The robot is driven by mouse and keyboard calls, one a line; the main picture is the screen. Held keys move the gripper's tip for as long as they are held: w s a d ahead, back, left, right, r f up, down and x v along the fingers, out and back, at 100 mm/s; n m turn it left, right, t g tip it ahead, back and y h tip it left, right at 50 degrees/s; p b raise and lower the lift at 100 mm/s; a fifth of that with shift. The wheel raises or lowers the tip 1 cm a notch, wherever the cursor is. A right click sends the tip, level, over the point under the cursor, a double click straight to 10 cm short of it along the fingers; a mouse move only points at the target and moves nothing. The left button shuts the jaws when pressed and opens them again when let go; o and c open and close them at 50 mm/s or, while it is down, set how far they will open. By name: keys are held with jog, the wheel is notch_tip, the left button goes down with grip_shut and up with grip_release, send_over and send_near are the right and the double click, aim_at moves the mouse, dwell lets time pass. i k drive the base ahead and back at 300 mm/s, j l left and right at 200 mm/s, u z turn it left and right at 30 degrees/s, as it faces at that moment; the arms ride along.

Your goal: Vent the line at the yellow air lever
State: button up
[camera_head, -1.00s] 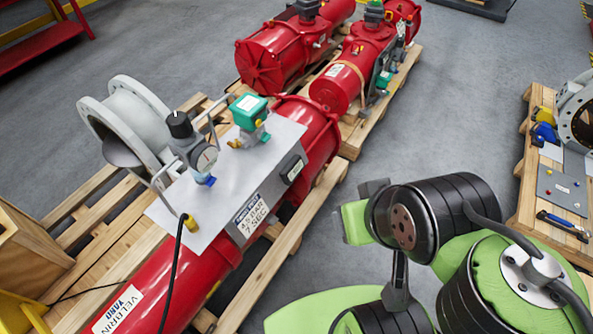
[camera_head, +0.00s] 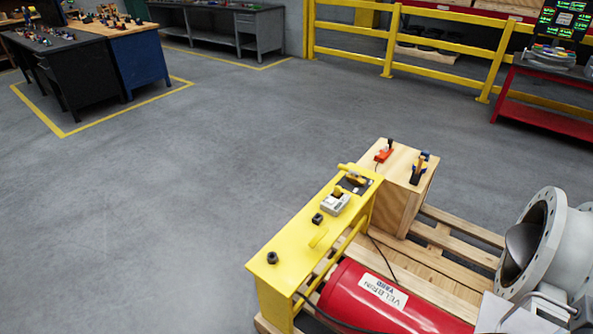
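A yellow stand (camera_head: 285,232) with a flat, sloping top is at the lower middle of the head view, at the near end of the red actuator cylinder (camera_head: 352,294). On the stand are a pale grey box (camera_head: 335,204), small black knobs and a dark plate with a yellow piece (camera_head: 354,180). A short yellow bar (camera_head: 318,238) also shows on it. I cannot tell which yellow piece is the air lever, or how it is set. My gripper is not in view.
A wooden crate (camera_head: 402,195) with small tools on top stands beside the yellow stand on the pallet (camera_head: 463,232). A flanged grey pipe piece (camera_head: 546,235) is at right. Open grey floor (camera_head: 180,190) lies left. Workbenches, yellow railing (camera_head: 400,42) and a red cart (camera_head: 545,115) are farther back.

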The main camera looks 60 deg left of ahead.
aim_at(342, 167)
jog(key=j+u, duration=0.1)
jog(key=u, duration=1.55)
jog(key=i+j, duration=0.15)
jog(key=j, duration=0.3)
jog(key=i+j, duration=0.1)
jog(key=j, duration=0.35)
jog(key=i+j+z, duration=0.1)
jog(key=j, duration=0.35)
jog(key=i+j, duration=0.15)
jog(key=j, duration=0.3)
jog(key=i+j, duration=0.1)
jog(key=j, duration=0.35)
jog(key=i+j, duration=0.15)
jog(key=j, duration=0.3)
jog(key=i+j+z, duration=0.1)
jog(key=j, duration=0.35)
jog(key=i+j, duration=0.1)
jog(key=j, duration=0.35)
jog(key=i+j, duration=0.3)
jog(key=i+j+z, duration=0.15)
jog(key=j, duration=0.4)
jog(key=i+j, duration=0.35)
jog(key=i+z, duration=0.1)
jog(key=i, duration=0.6)
jog(key=i+j+z, duration=0.15)
jog(key=i, duration=0.5)
jog(key=i+l+z, duration=0.1)
jog(key=i+l, duration=1.05)
